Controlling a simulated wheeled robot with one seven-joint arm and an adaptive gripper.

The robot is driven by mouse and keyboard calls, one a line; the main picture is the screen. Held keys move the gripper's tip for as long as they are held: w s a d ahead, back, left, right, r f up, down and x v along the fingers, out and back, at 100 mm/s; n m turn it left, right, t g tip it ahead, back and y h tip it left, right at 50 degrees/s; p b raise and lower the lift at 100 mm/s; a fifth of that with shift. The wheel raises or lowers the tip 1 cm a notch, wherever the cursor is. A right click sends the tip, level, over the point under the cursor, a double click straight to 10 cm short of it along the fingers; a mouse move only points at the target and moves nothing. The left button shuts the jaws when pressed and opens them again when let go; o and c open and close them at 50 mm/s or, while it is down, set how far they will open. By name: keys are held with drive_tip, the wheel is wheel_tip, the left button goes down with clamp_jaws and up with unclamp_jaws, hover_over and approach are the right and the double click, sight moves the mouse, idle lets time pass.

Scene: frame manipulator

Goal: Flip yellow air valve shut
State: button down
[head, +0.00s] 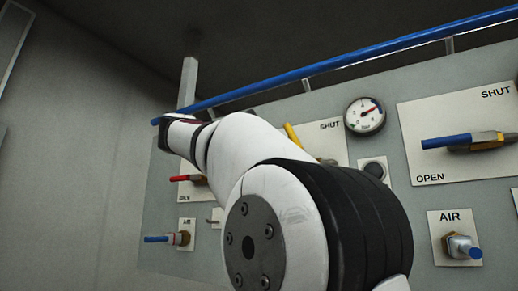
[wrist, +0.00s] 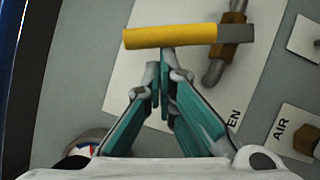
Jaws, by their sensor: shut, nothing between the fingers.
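The yellow valve handle (wrist: 170,37) lies across the upper middle of the wrist view. Its grey metal end joins a brass valve body (wrist: 222,50) at the right, on a white plate (wrist: 112,85). My gripper (wrist: 163,72) has its fingers together and empty, with the tips just below the handle's middle in the picture. Whether they touch it I cannot tell. The fingers cover part of the plate's lettering; "EN" shows. In the head view, the yellow handle (head: 292,136) slants up and left beside the word SHUT, partly behind my arm. My gripper is hidden there.
A blue rail (head: 340,62) runs along the panel top. A pressure gauge (head: 365,116) sits right of the yellow valve. Other valves have a red handle (head: 187,178) and blue handles (head: 447,142). An AIR fitting (wrist: 304,140) shows at the right of the wrist view.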

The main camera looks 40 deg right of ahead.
sight(287, 132)
drive_tip(key=shift+s+d+r+m+y+p, duration=0.25)
drive_tip(key=shift+s+r+m+y+p, duration=0.3)
drive_tip(key=shift+m, duration=0.45)
drive_tip(key=shift+s+d+r+m+y+p, duration=0.2)
drive_tip(key=shift+s+r+m+y+p, duration=0.25)
drive_tip(key=shift+s+m, duration=0.4)
drive_tip(key=shift+w+m, duration=0.1)
drive_tip(key=shift+m, duration=0.15)
